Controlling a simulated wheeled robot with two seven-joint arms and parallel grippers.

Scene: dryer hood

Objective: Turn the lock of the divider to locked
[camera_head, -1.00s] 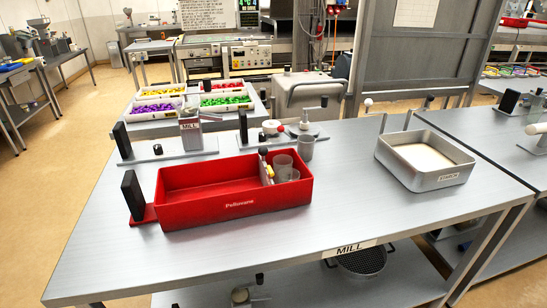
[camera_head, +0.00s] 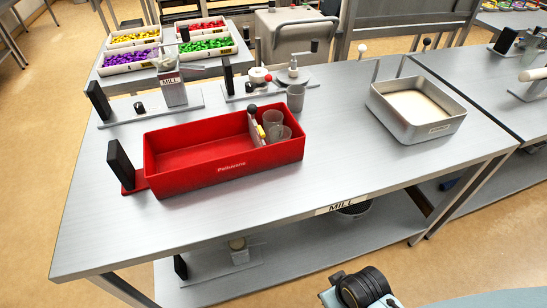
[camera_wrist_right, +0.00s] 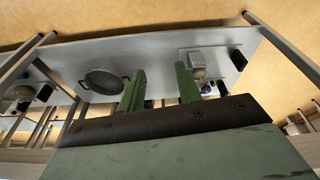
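The red bin (camera_head: 165,160) marked Pellovane sits on the metal table, with a black upright plate at its left end. A pale divider (camera_head: 256,131) stands across the bin toward its right side. A dark knob (camera_head: 252,109) on a lever sits at the divider's top, with a small yellow part (camera_head: 260,131) beside it. I cannot tell the lock's state. Clear cups stand right of the divider. My right gripper (camera_wrist_right: 160,86) shows two green fingers, spread apart and empty, in the right wrist view. The bin is not identifiable there. My left gripper is not in view.
A steel tray (camera_head: 377,107) of pale powder stands on the right of the table (camera_head: 330,165). A mill stand (camera_head: 172,91), a grey cup (camera_head: 295,98) and a lever device stand behind the bin. The table's front strip is clear. A lower shelf holds a round pan (camera_wrist_right: 107,80).

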